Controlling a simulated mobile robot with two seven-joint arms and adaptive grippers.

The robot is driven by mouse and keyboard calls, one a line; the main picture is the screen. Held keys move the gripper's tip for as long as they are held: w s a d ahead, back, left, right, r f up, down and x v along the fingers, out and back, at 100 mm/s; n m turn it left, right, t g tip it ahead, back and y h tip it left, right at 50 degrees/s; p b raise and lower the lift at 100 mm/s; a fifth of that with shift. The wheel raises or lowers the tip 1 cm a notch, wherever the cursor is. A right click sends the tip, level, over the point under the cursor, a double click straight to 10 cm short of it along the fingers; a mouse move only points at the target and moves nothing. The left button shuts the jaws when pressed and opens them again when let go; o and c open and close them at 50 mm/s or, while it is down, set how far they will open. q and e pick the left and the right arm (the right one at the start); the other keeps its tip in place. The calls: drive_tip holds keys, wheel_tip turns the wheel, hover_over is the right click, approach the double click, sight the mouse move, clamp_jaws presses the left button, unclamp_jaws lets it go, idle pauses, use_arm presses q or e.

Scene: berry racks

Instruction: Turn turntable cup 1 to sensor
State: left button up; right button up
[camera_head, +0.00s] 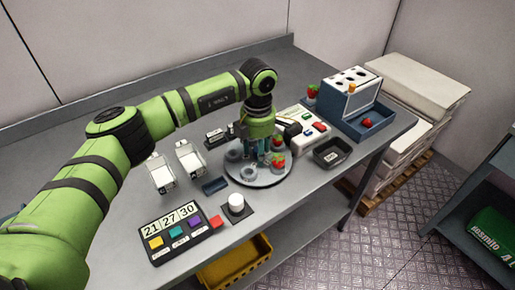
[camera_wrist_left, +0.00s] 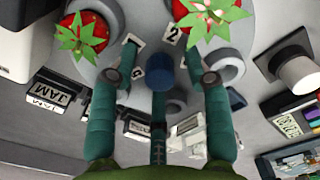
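The round grey turntable (camera_head: 262,183) stands on the table, with grey ring-shaped cups (camera_head: 234,155) and strawberries (camera_head: 278,161) on it. My left gripper (camera_head: 262,158) points down over its middle. In the left wrist view the teal fingers (camera_wrist_left: 160,75) are spread, with a blue round peg (camera_wrist_left: 162,72) between them and gaps on both sides. Two strawberries, one at left (camera_wrist_left: 84,36) and one at right (camera_wrist_left: 210,15), sit beyond the fingertips. A tag reading 2 (camera_wrist_left: 172,33) shows between them; another tag is partly hidden. I cannot tell which cup is cup 1. My right gripper is not in view.
A white knob (camera_head: 236,202) and a number panel (camera_head: 160,240) lie in front. White scales (camera_head: 188,160) stand left.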

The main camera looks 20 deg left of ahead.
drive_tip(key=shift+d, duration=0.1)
use_arm(q)
drive_tip(key=shift+r, duration=0.1)
wheel_tip(320, 180, up, 12)
idle(0.4)
wheel_tip(320, 180, up, 11)
drive_tip(key=p, duration=0.8)
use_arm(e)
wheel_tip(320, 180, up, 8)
use_arm(q)
drive_tip(key=shift+f, duration=0.2)
